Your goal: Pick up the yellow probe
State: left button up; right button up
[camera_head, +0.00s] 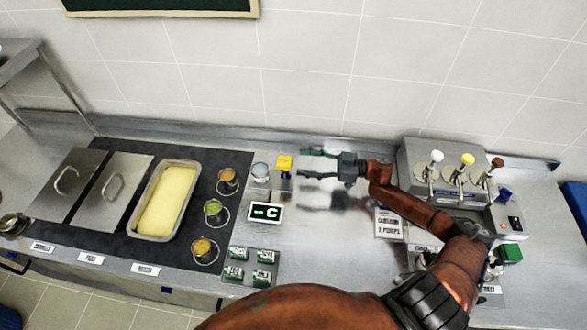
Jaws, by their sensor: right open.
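The yellow probe (285,162) stands upright at the back of the steel counter, just right of a small round container. Its yellow top shows, with a darker part below it. My right gripper (304,164) is open and empty. Its two fingers point left toward the probe, with their tips just right of it and a small gap between. I cannot tell whether their heights match. My left gripper is not in view.
A small display (265,212) reading "-C" stands in front of the probe, with several green-marked buttons below. A tray of yellow food (166,200), lidded pans and small cups lie left. A pump dispenser (450,175) stands right. The counter under my right gripper is bare.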

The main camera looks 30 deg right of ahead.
aim_at(284, 163)
jog(key=x, duration=0.7)
jog(key=shift+s+a+f, duration=0.15)
jog(key=shift+s+a, duration=0.05)
jog(key=shift+a, duration=0.4)
jog(key=shift+c, duration=0.7)
jog(key=c, duration=1.2)
jog(key=shift+o, duration=0.2)
notch_tip(284, 163, up, 10)
jog(key=shift+p, duration=0.7)
